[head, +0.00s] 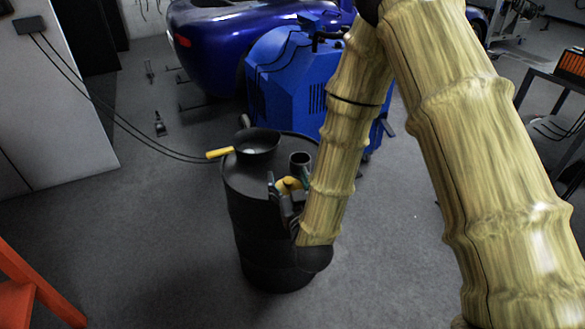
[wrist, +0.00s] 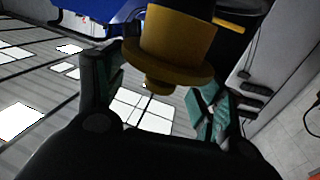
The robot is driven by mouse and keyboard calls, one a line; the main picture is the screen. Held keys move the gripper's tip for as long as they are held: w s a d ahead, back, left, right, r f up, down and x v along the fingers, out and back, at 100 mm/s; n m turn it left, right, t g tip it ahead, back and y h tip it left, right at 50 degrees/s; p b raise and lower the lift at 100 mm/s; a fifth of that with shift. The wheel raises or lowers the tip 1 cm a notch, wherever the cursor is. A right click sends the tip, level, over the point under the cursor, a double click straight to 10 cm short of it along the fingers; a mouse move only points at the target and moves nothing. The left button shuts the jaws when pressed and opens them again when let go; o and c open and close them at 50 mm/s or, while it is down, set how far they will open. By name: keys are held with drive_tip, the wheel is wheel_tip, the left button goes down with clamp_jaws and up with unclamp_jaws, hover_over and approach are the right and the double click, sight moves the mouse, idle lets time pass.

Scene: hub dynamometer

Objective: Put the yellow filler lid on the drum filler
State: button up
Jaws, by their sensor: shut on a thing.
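The yellow filler lid (head: 289,184) is between the fingers of my gripper (head: 287,187) in the head view. The lid also shows in the wrist view (wrist: 177,45), with a wide flange and a small knob, between the two green-padded fingers. My gripper is shut on it. The black drum (head: 252,212) stands upright on the floor. Its filler (head: 300,159), a short dark open neck, rises from the drum top, just behind the lid in the head view. The lid is apart from the filler. My gripper and arm hide part of the drum's right side.
A black funnel-like pan (head: 258,143) with a yellow handle (head: 220,153) sits on the drum top, left of the filler. A blue machine (head: 285,85) stands behind the drum, with a blue car (head: 215,45) beyond. Floor left of the drum is mostly open, with cables.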

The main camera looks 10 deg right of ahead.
drive_tip(key=shift+h, duration=0.3)
drive_tip(key=w+d+r+p, duration=0.2)
drive_tip(key=d, duration=0.1)
drive_tip(key=shift+w+r, duration=0.1)
drive_tip(key=shift+w, duration=0.05)
drive_tip(key=shift+w+d+f+b, duration=0.15)
drive_tip(key=shift+w+d+f, duration=0.55)
drive_tip(key=shift+w, duration=2)
drive_tip(key=shift+w+d+f+b, duration=0.1)
drive_tip(key=shift+w+d+f, duration=0.25)
drive_tip(key=shift+w+f, duration=1.55)
drive_tip(key=shift+w+d+r+b, duration=0.15)
drive_tip(key=shift+w+d, duration=0.4)
drive_tip(key=shift+w, duration=3)
drive_tip(key=shift+f+b, duration=0.35)
drive_tip(key=shift+f, duration=0.35)
drive_tip(key=o, duration=0.9)
drive_tip(key=shift+o, duration=0.2)
drive_tip(key=shift+r, duration=0.1)
